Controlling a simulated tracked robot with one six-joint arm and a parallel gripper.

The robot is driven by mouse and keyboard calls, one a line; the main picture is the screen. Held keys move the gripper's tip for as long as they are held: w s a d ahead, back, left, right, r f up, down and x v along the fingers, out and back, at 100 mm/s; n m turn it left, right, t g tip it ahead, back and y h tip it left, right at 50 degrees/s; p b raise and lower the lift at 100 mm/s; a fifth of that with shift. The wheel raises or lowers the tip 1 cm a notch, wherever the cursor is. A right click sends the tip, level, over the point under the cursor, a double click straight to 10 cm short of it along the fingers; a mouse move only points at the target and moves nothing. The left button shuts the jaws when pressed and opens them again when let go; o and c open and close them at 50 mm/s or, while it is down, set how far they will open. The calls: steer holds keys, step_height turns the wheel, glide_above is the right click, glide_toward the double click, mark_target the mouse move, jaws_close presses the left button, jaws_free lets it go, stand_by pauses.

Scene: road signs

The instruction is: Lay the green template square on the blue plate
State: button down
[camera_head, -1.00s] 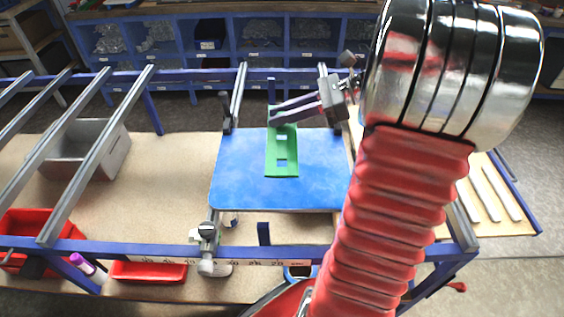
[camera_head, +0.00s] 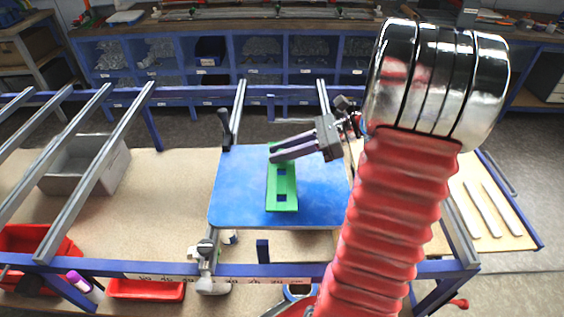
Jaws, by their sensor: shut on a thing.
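The blue plate (camera_head: 238,190) lies flat across the metal rails of the frame. The green template (camera_head: 283,184) is a long piece with square cut-outs, and blue shows through the holes. It lies over the middle of the plate, its long side running near to far, roughly in line with the plate's sides. I cannot tell whether it touches the plate fully. My gripper (camera_head: 275,151) reaches in from the right and is shut on the template's far end. The fingers hide part of that end. My red arm covers the plate's right edge.
A clamp (camera_head: 207,250) sits on the rail at the plate's near left. A grey bin (camera_head: 85,165) and a red bin (camera_head: 35,248) stand at the left. White strips (camera_head: 485,210) lie on the board at the right. Blue frame bars surround the plate.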

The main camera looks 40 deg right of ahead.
mark_target(282, 163)
steer(key=shift+f, duration=1.85)
steer(key=c, duration=1.6)
jaws_free()
steer(key=v, duration=1.2)
